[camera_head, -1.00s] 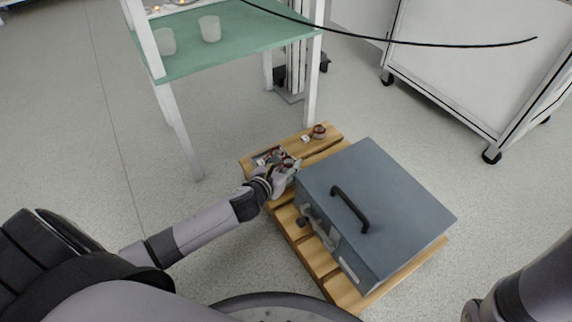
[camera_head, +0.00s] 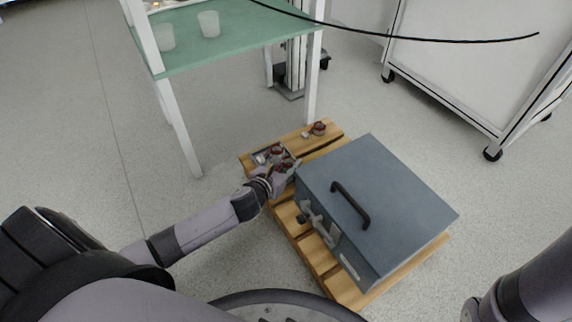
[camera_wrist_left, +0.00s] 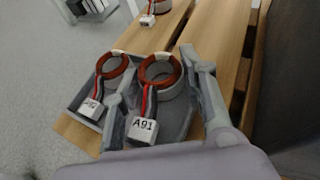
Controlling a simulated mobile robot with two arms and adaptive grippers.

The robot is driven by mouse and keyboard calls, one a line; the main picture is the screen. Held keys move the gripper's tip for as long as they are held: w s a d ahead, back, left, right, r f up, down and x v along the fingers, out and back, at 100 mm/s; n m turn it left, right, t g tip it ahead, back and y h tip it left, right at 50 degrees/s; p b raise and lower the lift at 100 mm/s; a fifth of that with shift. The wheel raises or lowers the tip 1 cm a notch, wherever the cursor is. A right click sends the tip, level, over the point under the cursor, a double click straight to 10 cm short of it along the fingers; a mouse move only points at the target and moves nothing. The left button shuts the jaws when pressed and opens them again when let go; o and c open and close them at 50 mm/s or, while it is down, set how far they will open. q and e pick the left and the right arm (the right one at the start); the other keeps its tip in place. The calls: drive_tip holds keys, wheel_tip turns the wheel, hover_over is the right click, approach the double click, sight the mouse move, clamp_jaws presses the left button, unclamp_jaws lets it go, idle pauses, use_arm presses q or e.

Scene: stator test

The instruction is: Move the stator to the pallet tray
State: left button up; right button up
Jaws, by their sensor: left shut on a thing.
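My left gripper (camera_head: 285,168) is shut on a stator (camera_wrist_left: 160,72), a grey ring with a red-brown winding and a white connector marked A91. Its fingers (camera_wrist_left: 160,103) stand on both sides of the ring. The held stator is over or in the right part of the grey pallet tray (camera_wrist_left: 180,125); I cannot tell whether it touches the floor. A second stator (camera_wrist_left: 113,68) sits in the tray's left part, with its connector toward me. A third stator (camera_head: 318,128) lies on the pallet behind the tray. My right gripper is not in view.
The wooden pallet (camera_head: 318,258) also carries a large blue-grey box (camera_head: 385,190) with a black handle, close to the right of my left gripper. A green-topped table (camera_head: 245,45) with white cups stands behind. A white cabinet (camera_head: 460,60) is at the back right. Floor left is clear.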

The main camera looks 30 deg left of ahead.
use_arm(q)
drive_tip(key=shift+s+f, duration=0.1)
drive_tip(key=shift+f, duration=0.25)
drive_tip(key=shift+s+f, duration=0.1)
drive_tip(key=shift+f, duration=0.2)
drive_tip(key=o, duration=1.4)
drive_tip(key=shift+d+f, duration=0.1)
drive_tip(key=shift+d, duration=0.05)
drive_tip(key=shift+c, duration=0.2)
drive_tip(key=shift+s, duration=0.15)
drive_tip(key=v, duration=0.7)
drive_tip(key=r+v, duration=0.1)
drive_tip(key=v, duration=0.2)
drive_tip(key=shift+s+a+r, duration=0.1)
drive_tip(key=shift+a+r, duration=0.15)
drive_tip(key=shift+s+r, duration=0.25)
drive_tip(key=shift+s, duration=0.05)
